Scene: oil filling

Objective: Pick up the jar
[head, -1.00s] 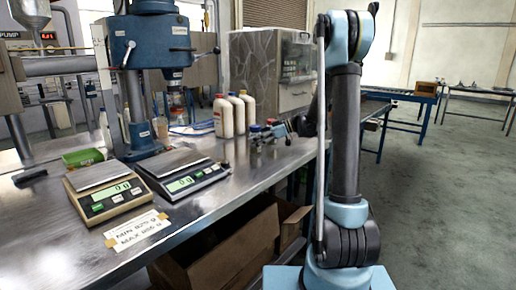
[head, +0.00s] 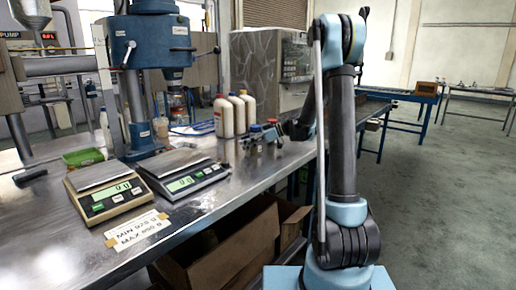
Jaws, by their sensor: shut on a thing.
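My gripper (head: 272,132) is at the far right part of the steel bench, small in the head view and partly hidden by my own arm. It is shut on a small jar, whose outline is hard to make out among the fingers and nearby items. A small blue-capped container (head: 255,129) stands just left of the fingers. A bit of red shows at the top of the gripper, and I cannot tell whether it belongs to the jar. Whether the jar touches the bench is too small to tell.
Several white bottles (head: 222,116) stand left of my gripper on the bench (head: 215,212). Two scales (head: 182,178) and a paper label (head: 137,229) are nearer. A blue press (head: 152,50) stands behind them. A grey cabinet (head: 268,72) is at the back. An open cardboard box (head: 235,250) sits below.

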